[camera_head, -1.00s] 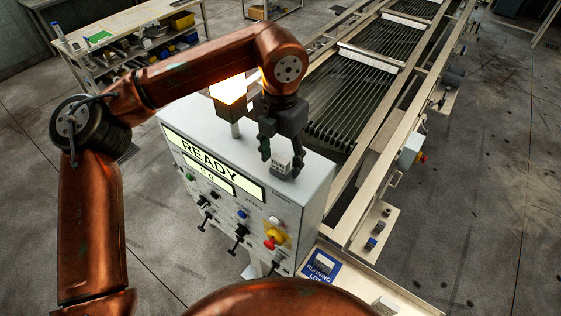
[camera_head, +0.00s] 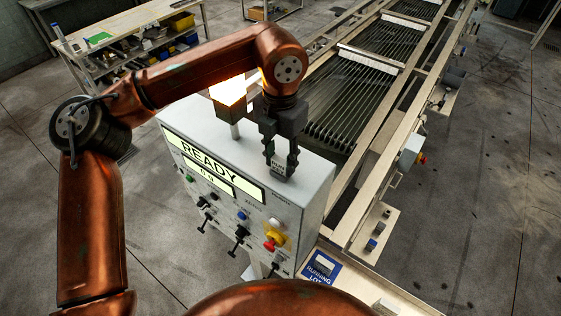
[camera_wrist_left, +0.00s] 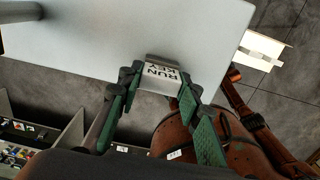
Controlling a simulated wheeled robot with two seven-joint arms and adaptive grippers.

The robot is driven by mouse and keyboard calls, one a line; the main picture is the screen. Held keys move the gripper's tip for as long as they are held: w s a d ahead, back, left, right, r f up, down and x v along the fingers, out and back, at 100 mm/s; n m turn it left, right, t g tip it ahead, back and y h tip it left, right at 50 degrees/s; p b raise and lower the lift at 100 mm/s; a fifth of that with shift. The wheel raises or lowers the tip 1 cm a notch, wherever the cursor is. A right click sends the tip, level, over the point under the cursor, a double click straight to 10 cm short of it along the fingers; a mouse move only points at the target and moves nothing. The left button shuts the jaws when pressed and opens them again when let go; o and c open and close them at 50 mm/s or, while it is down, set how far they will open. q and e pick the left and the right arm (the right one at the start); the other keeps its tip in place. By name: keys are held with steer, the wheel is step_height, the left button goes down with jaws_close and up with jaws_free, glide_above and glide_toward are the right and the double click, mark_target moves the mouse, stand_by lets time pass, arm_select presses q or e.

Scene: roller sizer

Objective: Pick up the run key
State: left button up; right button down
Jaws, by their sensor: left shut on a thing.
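The run key (camera_head: 279,165) is a small pale block marked RUN KEY. It is at the top of the grey control cabinet (camera_head: 312,178), near the right end of the READY display (camera_head: 208,162). My left gripper (camera_head: 280,172) points down over the cabinet top and is shut on the key, with a finger on each side. In the left wrist view the key (camera_wrist_left: 162,74) shows its lettering between the fingertips (camera_wrist_left: 158,82). I cannot tell whether its underside touches the cabinet top. My right gripper is not in view.
A lit lamp (camera_head: 228,90) stands on the cabinet close to my left wrist. The cabinet front has buttons, levers and a red stop knob (camera_head: 269,244). The roller sizer (camera_head: 345,105) runs behind. A blue RUNNING LOT card (camera_head: 321,268) lies at lower right.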

arm_select(q)
steer(key=shift+r, duration=0.55)
steer(key=s+a+r+b, duration=0.3)
steer(key=s+r+b, duration=0.2)
steer(key=s+r, duration=0.7)
steer(key=shift+s+a, duration=0.3)
steer(key=shift+s, duration=0.45)
steer(key=shift+f, duration=0.1)
